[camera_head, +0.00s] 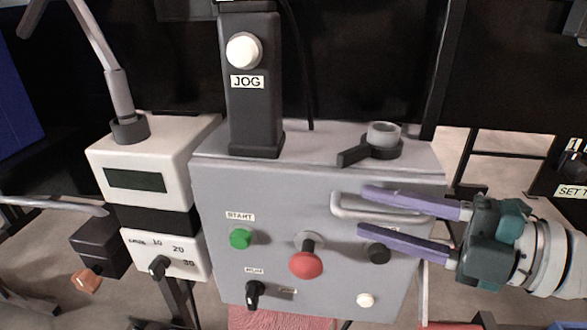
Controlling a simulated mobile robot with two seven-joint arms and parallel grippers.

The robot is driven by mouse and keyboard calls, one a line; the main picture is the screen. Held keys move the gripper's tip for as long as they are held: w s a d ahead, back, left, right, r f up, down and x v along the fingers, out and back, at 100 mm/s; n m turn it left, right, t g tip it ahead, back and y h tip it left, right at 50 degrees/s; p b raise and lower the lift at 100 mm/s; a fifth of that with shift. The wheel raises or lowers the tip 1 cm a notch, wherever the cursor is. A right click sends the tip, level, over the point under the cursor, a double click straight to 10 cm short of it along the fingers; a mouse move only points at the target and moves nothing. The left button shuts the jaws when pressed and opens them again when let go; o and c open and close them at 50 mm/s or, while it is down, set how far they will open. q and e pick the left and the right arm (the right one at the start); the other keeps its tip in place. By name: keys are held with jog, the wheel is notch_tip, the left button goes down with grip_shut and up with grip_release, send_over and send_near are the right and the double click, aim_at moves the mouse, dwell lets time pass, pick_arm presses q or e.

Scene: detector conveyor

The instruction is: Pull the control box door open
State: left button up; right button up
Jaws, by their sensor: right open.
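The grey control box (285,200) stands in the middle, its front door facing me and looking shut. A light grey bar handle (345,211) sits on the upper right of the door. My right gripper (365,210) comes in from the right with its two purple fingers apart. The upper finger passes over part of the handle, and the lower finger lies below the bar. The bar shows between them, and I cannot tell whether either finger touches it. My left gripper is not in view.
The door carries a green START button (240,238), a red mushroom button (306,262), a black knob (255,293) and a white button (365,300). A JOG post (252,110) and a dark lever (365,152) stand on top. A white meter unit (140,165) is at left.

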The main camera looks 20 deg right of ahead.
grip_shut()
dwell(0.3)
dwell(1.1)
